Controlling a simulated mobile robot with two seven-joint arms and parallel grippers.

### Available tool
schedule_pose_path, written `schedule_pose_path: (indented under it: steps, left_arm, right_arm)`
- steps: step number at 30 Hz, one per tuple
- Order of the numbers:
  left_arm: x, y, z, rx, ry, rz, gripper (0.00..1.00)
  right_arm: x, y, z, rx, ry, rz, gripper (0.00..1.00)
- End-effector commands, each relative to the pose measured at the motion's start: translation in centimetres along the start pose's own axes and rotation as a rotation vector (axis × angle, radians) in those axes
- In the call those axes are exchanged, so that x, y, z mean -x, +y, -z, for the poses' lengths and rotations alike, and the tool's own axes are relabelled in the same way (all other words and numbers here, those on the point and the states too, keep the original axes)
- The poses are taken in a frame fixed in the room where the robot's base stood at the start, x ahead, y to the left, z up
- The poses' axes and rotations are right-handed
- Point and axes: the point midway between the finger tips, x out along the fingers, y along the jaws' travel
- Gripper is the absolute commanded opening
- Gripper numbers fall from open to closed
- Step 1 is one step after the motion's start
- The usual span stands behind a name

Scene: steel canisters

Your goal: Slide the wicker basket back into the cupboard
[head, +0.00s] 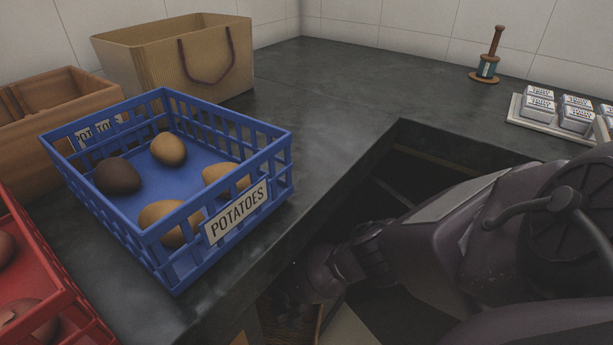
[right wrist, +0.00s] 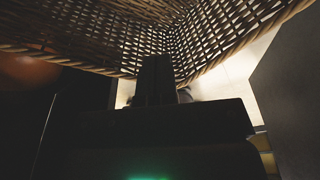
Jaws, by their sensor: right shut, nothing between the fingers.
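The wicker basket (right wrist: 205,35) fills the top of the right wrist view, with its woven wall and thick braided rim showing. My right gripper (right wrist: 157,70) is shut and empty, its dark fingers overlapping the rim near the middle of that view. I cannot tell whether they touch the wicker. In the head view my right arm reaches down past the counter edge, and the right gripper (head: 288,306) is a dark shape low in the shadow there. The basket is mostly hidden from the head view. The cupboard interior is too dark to make out. My left gripper is not in view.
A blue crate (head: 150,245) labelled potatoes stands on the dark counter (head: 330,75), beside a red crate (head: 50,270), a wooden box (head: 25,140) and a paper bag (head: 215,65). A spool (head: 487,68) and a tray of small packs (head: 540,122) stand at the right.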

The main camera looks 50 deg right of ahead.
Motion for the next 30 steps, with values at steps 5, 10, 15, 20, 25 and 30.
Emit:
schedule_pose_path:
  steps: [5,10,15,20,25,30]
  left_arm:
    - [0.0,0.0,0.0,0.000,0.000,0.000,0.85]
    - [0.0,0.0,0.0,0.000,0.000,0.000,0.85]
    - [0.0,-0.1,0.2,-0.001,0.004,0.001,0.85]
    - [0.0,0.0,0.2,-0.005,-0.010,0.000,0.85]
    - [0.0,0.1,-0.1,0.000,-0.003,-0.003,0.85]
    - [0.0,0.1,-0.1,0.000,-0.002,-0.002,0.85]
  right_arm:
    - [-0.4,-0.1,1.9,0.003,0.000,0.002,0.00]
    - [-0.7,-0.1,4.0,0.004,0.000,0.001,0.00]
    - [-1.1,0.0,6.4,0.005,0.001,0.001,0.00]
    - [-1.3,0.0,8.7,0.002,-0.001,-0.001,0.00]
    - [-2.9,0.0,8.6,-0.001,0.001,0.001,0.00]
    - [-3.2,0.0,8.4,0.000,0.000,0.001,0.00]
